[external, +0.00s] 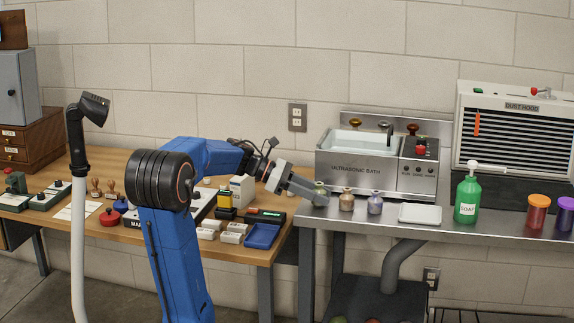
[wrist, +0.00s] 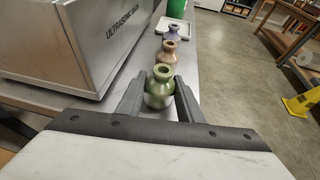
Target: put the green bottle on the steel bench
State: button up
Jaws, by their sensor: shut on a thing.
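The green bottle (wrist: 160,91) is a small round vase-like bottle with a narrow neck and flared lip. In the wrist view it stands upright between the fingers of my gripper (wrist: 160,97), which is shut on it. In the external view my gripper (external: 318,194) reaches the left end of the steel bench (external: 461,233), and the green bottle (external: 319,186) shows partly behind the fingers. It is over the bench's left edge area; I cannot tell whether its base touches the top.
A brown bottle (external: 346,200) and a purple bottle (external: 375,203) stand just right of it. The ultrasonic bath (external: 357,168) is behind. A white tray (external: 420,214) and a green soap bottle (external: 467,200) stand further right. A wooden table (external: 120,165) is at left.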

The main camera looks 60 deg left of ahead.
jog(key=shift+f, duration=0.35)
jog(key=o, duration=1.1)
jog(key=shift+r, duration=0.1)
jog(key=shift+s+r, duration=0.1)
jog(key=v, duration=1.2)
